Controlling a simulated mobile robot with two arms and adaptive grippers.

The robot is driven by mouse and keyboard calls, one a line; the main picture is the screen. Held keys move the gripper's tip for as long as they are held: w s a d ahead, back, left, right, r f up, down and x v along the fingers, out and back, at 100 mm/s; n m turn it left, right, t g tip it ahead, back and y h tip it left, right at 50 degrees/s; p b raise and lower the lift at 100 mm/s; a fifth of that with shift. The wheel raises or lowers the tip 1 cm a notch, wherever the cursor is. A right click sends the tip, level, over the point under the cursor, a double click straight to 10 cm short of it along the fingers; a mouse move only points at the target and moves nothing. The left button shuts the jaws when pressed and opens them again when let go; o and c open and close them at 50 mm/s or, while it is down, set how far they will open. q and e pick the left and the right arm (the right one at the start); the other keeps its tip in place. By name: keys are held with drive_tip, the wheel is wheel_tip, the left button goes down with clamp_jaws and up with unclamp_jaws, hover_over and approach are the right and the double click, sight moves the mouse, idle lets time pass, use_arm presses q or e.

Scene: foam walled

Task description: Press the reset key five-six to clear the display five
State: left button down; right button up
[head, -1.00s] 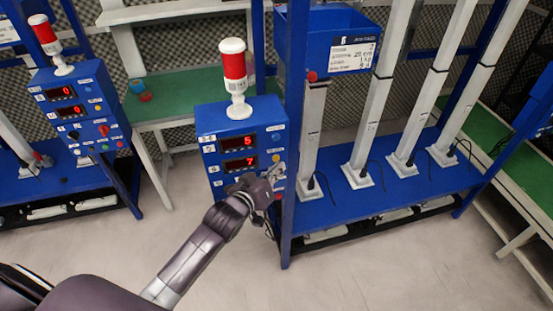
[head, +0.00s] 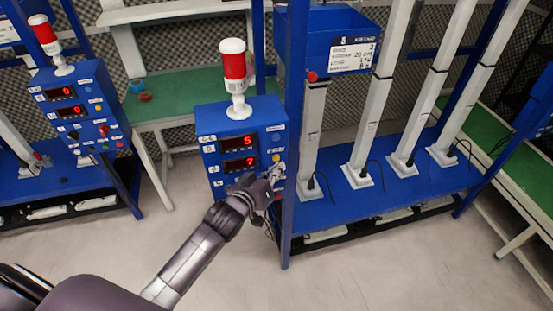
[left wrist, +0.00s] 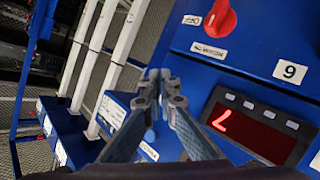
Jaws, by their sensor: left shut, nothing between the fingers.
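The blue control box (head: 209,130) stands in the middle of the head view. Its upper red display (head: 241,142) reads 5 and its lower one (head: 240,164) reads 7. A yellow button (head: 276,158) and a blue button (head: 277,138) sit right of the displays. My left gripper (head: 275,173) is shut and empty in front of the box's lower right, hiding part of its face. In the left wrist view its closed fingertips (left wrist: 160,76) are left of the display reading 7 (left wrist: 250,126). I cannot tell whether they touch the panel. Small key labels are unreadable. My right gripper is not in view.
A red and white beacon (head: 235,70) tops the box. A blue upright post (head: 290,200) stands close to its right, beside a blue rack (head: 330,207) with white columns. A similar box (head: 75,85) stands at left. The floor in front is clear.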

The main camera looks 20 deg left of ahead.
use_arm(q)
drive_tip(key=shift+w+a, duration=0.2)
drive_tip(key=shift+w, duration=0.15)
drive_tip(key=shift+w+a+r, duration=0.1)
drive_tip(key=shift+w+a, duration=0.2)
drive_tip(key=shift+w, duration=0.1)
idle(0.7)
drive_tip(key=shift+s, duration=0.1)
drive_tip(key=shift+s+d+p, duration=0.5)
drive_tip(key=shift+s+p, duration=0.15)
drive_tip(key=shift+s, duration=0.05)
drive_tip(key=s+d+p, duration=0.1)
drive_tip(key=s, duration=0.1)
drive_tip(key=s+d+p, duration=0.1)
drive_tip(key=s, duration=0.1)
drive_tip(key=shift+d, duration=0.4)
idle(0.8)
